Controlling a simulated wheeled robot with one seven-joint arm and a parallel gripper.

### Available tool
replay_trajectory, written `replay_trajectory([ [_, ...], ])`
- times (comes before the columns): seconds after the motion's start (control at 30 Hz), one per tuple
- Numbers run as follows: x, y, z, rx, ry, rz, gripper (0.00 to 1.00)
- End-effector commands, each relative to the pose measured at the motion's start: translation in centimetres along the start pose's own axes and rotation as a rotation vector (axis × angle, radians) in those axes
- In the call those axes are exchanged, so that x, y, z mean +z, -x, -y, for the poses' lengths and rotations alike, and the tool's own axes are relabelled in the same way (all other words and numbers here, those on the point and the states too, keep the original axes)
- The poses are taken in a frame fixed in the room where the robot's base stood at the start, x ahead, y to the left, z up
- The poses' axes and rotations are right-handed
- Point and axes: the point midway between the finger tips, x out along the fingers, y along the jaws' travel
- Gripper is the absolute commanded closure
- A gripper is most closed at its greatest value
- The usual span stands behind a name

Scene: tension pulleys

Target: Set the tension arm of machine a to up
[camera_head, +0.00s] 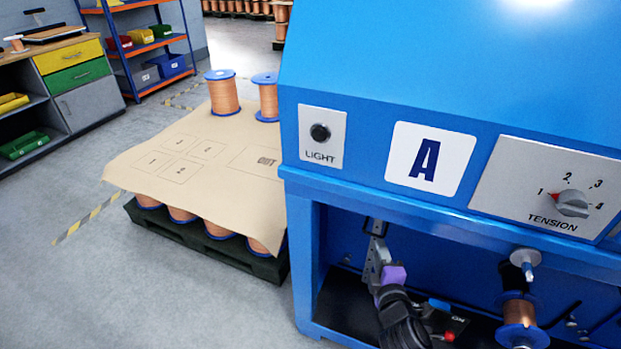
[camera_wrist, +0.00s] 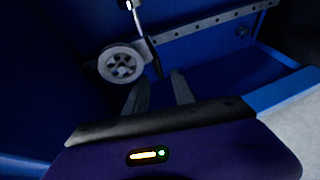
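Machine A is the blue machine with a white "A" plate (camera_head: 429,158) in the head view. In the wrist view, a dark rod (camera_wrist: 148,45), which looks like the tension arm, slants down from the top and ends just beyond my fingertips. A pale grey pulley wheel (camera_wrist: 118,64) sits left of it. My gripper (camera_wrist: 162,82) is open, with nothing visible between its fingers, and points toward the rod's lower end. I cannot tell whether they touch. In the head view, my purple gripper body (camera_head: 393,274) is inside the machine's lower opening, and the fingers are hard to make out.
A holed grey rail (camera_wrist: 205,30) runs behind the rod. The tension dial (camera_head: 572,203) and light knob (camera_head: 320,132) are on the front panel. A copper spool (camera_head: 518,311) and a red knob (camera_head: 449,336) are right of my arm. A covered pallet (camera_head: 215,165) stands left of the machine.

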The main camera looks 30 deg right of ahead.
Motion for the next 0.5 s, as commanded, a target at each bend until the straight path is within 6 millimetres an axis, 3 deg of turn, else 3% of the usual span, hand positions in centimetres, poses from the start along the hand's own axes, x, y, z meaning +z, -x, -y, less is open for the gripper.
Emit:
replay_trajectory([
  [0.27, -0.4, 0.0, -0.3, 0.01, -0.063, -0.017, 0.7],
  [0.37, -1.7, 0.3, -2.8, 0.057, -0.202, -0.069, 0.7],
  [0.5, -3.4, 4.5, -4.0, 0.074, -0.445, -0.173, 0.7],
])
